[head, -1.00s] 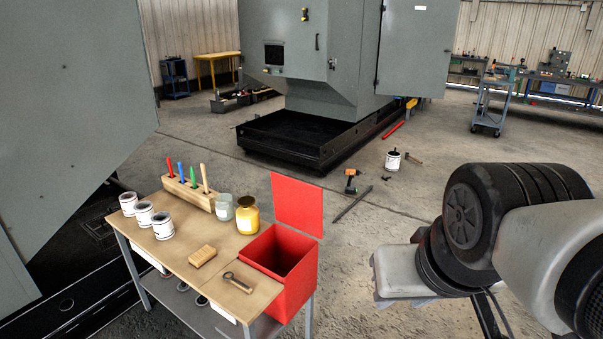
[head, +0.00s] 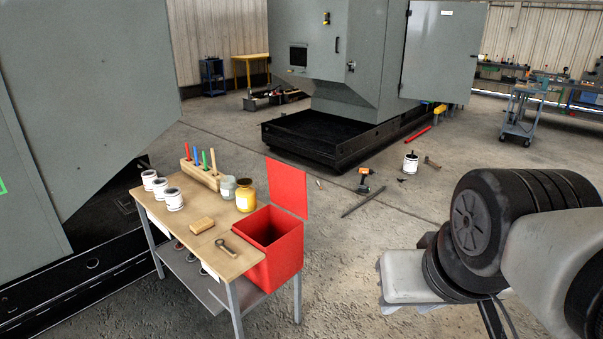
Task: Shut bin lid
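The red bin (head: 278,262) hangs at the right end of a small workbench. Its red lid (head: 287,188) stands open, raised upright at the back of the bin, and the dark inside shows. My arm is at the right of the view, well apart from the bin. My gripper's fingers are not in the picture; only arm links show.
The workbench (head: 190,225) holds white paint cans (head: 174,199), a yellow jar (head: 246,196), a block with coloured tools (head: 205,175), a tan block (head: 202,224) and a metal tool (head: 226,245). A drill (head: 364,181) and rod (head: 362,202) lie on the floor behind. Floor right of the bin is clear.

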